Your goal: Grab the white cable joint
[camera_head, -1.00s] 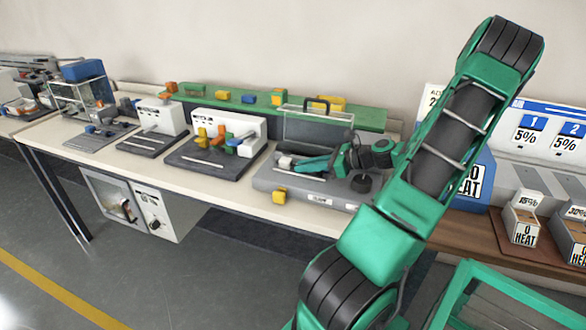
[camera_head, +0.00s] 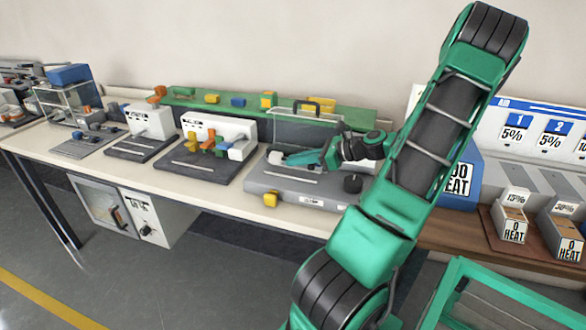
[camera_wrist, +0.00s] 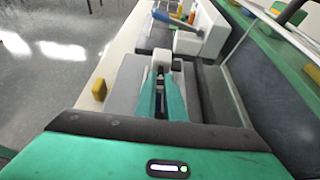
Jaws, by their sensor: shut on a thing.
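My gripper (camera_head: 293,159) reaches left over the grey machine with the raised clear lid. In the wrist view, the teal fingers of my gripper (camera_wrist: 160,82) are close together, shut on a small white cable joint (camera_wrist: 161,55). The white joint also shows at the fingertips in the head view (camera_head: 275,157). The fingers hide part of it. I cannot tell whether the joint still touches the machine's grey top (camera_head: 262,175).
The clear lid (camera_head: 305,130) stands open behind my gripper. A white machine with coloured levers (camera_head: 218,135) stands to the left. A black knob (camera_head: 352,184) is below my wrist.

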